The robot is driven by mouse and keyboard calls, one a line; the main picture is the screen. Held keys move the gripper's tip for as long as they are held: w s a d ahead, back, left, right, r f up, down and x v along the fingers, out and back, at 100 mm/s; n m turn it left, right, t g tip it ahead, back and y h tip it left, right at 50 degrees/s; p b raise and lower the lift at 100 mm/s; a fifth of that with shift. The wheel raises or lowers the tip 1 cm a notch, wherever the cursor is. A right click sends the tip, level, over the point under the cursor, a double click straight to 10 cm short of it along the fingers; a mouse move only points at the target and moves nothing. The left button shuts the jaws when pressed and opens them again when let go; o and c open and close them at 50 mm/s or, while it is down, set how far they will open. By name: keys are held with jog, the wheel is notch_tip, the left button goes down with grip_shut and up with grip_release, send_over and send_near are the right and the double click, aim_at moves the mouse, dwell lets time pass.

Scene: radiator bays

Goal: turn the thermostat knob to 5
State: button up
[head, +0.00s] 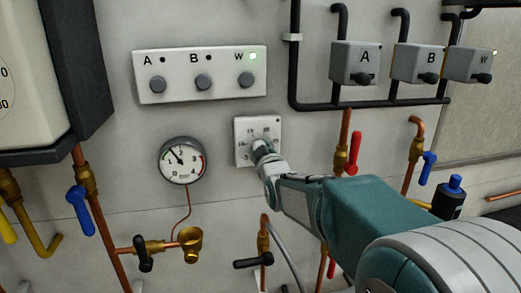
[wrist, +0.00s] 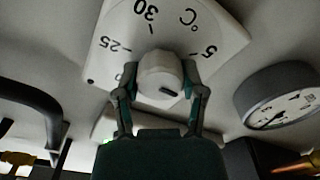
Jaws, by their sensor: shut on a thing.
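The thermostat is a pale square plate (head: 243,127) on the wall, with printed numbers around a round knob. In the wrist view its plate (wrist: 112,24) looks turned over, with 25, 30, °C and 5 readable. The white knob (wrist: 160,72) carries a short dark mark on its face, toward the lower right in that view and not lined up with the 5 at upper right. My gripper (wrist: 160,88) is shut on the knob, one finger on each side. In the head view my gripper (head: 262,150) covers most of the knob and the lower right of the plate.
A pressure gauge (head: 182,160) is left of the thermostat. A panel (head: 175,66) with buttons A, B and W is above, its W lamp lit green. Black pipes, lever boxes (head: 355,62) and a red-handled valve (head: 353,153) are to the right.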

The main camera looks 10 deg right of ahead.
jog(key=n, duration=0.2)
jog(key=f+n, duration=0.1)
jog(key=n, duration=0.1)
jog(key=shift+n, duration=0.3)
jog(key=n, duration=0.4)
jog(key=shift+r, duration=0.1)
jog(key=shift+n, duration=0.3)
jog(key=o, duration=1.2)
jog(key=shift+w, duration=0.1)
jog(key=shift+c, duration=0.2)
jog(key=shift+r, duration=0.15)
jog(key=shift+s, duration=0.2)
jog(key=s, duration=1.1)
jog(key=shift+s, duration=0.4)
